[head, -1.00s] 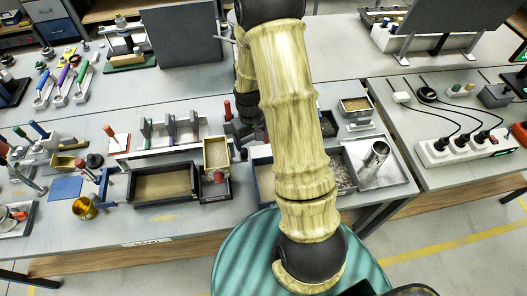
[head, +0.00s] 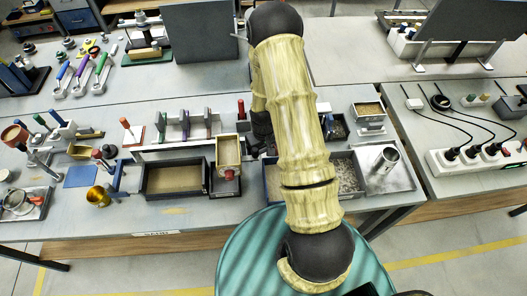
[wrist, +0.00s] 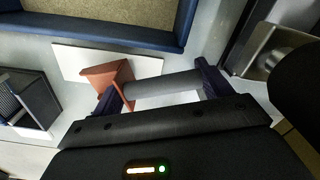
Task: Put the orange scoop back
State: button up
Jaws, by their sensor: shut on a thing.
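In the wrist view my gripper (wrist: 158,84) is shut on the orange scoop (wrist: 108,75). The grey handle runs across between the two dark fingers, and the orange bowl sticks out by the left finger. Behind the bowl lies a flat white plate (wrist: 75,60); I cannot tell whether the scoop touches it. In the head view my gripper (head: 262,130) is low over the bench, right of the small sand tray, and partly hidden by my arm. The scoop is not discernible there.
A blue-edged sand tray (wrist: 183,40) is close at the top of the wrist view. A dark ridged box (wrist: 38,105) is at lower left and a metal piece (wrist: 262,45) at right. In the head view, a long sand tray (head: 145,190) and a metal cylinder (head: 386,158) flank my arm.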

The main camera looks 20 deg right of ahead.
jog(key=shift+f, duration=0.8)
jog(key=shift+f, duration=0.15)
jog(key=o, duration=1.2)
jog(key=shift+r, duration=0.3)
notch_tip(320, 180, up, 12)
jog(key=b, duration=0.3)
jog(key=shift+f, duration=0.15)
jog(key=shift+s, duration=0.1)
